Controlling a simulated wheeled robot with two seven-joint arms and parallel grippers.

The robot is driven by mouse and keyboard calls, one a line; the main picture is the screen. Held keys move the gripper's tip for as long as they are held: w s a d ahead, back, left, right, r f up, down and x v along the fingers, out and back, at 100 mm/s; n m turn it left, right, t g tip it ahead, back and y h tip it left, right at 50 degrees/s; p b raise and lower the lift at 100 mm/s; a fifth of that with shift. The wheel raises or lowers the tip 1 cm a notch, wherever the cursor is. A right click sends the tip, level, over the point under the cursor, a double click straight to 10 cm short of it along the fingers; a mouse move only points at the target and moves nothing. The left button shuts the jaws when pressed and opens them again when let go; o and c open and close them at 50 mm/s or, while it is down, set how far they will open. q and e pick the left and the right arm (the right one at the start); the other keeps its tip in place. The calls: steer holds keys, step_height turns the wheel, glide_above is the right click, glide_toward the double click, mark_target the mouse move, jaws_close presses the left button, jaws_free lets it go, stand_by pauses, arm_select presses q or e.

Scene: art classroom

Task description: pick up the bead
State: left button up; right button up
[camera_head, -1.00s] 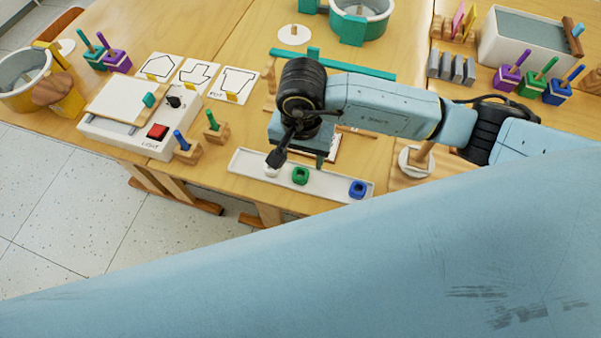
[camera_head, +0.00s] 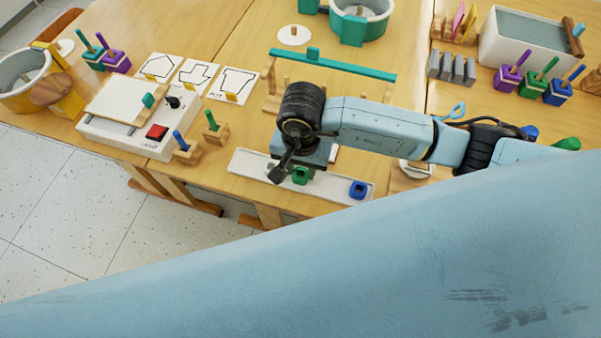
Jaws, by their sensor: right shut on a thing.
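My right gripper (camera_head: 301,174) is low over the white tray (camera_head: 333,190), coming in from the right. It is shut on the green bead (camera_head: 300,176), which shows just under the gripper body. The fingertips are mostly hidden by the wrist and the dark part at its front. The bead is at tray height; I cannot tell whether it touches the tray. A blue bead (camera_head: 358,189) sits apart at the tray's right end. The white bead is hidden behind the dark part of the gripper. My left gripper is not in view.
A white light box (camera_head: 120,136) and small wooden stands with a blue peg (camera_head: 181,141) and a green peg (camera_head: 211,121) are left of the tray. A teal bar (camera_head: 350,68) stands behind my arm. A large blue surface, my own body, fills the lower front.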

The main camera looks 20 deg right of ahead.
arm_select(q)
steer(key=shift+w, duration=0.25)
arm_select(e)
steer(key=shift+r, duration=0.1)
steer(key=shift+r, duration=0.4)
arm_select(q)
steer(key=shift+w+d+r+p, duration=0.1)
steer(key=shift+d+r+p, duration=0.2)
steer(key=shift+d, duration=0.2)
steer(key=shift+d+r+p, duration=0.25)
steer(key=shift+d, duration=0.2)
arm_select(e)
step_height(320, 180, up, 9)
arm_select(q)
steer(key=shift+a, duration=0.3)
